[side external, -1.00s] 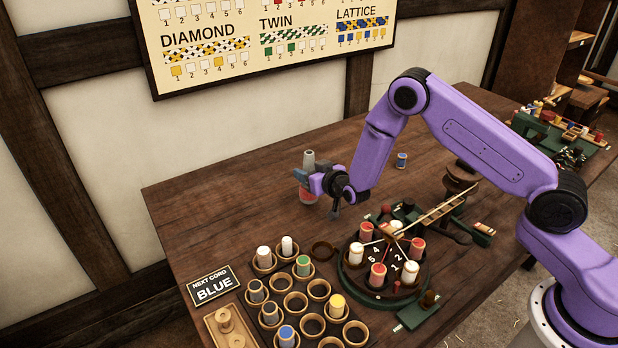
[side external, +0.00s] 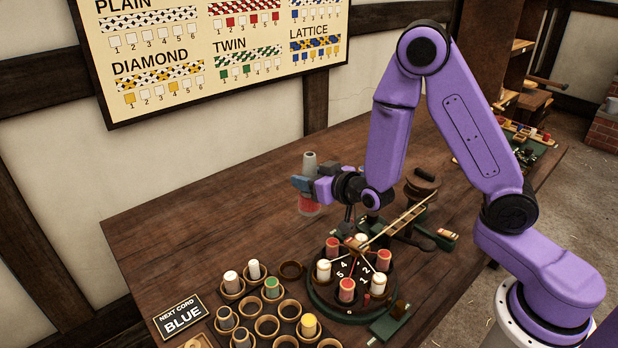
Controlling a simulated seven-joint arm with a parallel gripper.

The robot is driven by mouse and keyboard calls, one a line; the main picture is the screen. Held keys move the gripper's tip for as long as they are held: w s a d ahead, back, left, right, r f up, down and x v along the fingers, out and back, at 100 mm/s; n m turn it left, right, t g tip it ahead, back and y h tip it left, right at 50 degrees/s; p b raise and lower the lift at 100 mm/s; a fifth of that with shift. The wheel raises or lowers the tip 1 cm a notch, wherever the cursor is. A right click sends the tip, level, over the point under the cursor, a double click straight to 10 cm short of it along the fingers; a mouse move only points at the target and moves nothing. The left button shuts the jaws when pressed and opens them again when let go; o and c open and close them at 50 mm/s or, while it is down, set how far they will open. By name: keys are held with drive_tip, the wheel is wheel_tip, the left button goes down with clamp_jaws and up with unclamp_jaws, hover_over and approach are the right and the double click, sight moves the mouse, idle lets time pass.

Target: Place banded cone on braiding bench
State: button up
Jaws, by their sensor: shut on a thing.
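The banded cone (side external: 310,207) has a grey tapered top and a red, pale-streaked lower part. It stands upright in my gripper (side external: 311,187), whose jaws are shut around its middle and hide that part. The cone is over the back middle of the dark wooden braiding bench (side external: 190,225), behind the round braiding stand (side external: 321,296). I cannot tell whether its base touches the wood or hangs just above it.
The bench's back left is bare.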

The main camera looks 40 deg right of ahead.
sight(314, 163)
drive_tip(key=shift+s+r, duration=0.1)
drive_tip(key=shift+s, duration=0.15)
drive_tip(key=shift+r, duration=2.05)
drive_tip(key=w+d+r+m+h, duration=0.1)
drive_tip(key=w+d+m+h, duration=0.2)
drive_tip(key=d, duration=1.5)
drive_tip(key=s+d+m+g+h, duration=0.25)
drive_tip(key=s+d, duration=0.25)
drive_tip(key=d, duration=0.5)
drive_tip(key=s+d+m+g+h, duration=0.1)
drive_tip(key=s+d+m+h, duration=0.15)
drive_tip(key=s+d, duration=0.45)
drive_tip(key=s+d+m+g+h, duration=0.1)
drive_tip(key=s+d+h, duration=0.2)
drive_tip(key=d, duration=0.9)
drive_tip(key=shift+w+a+f, duration=0.1)
drive_tip(key=shift+f, duration=4.35)
drive_tip(key=shift+w+a+f, duration=0.1)
drive_tip(key=shift+f, duration=4.35)
drive_tip(key=shift+f, duration=0.1)
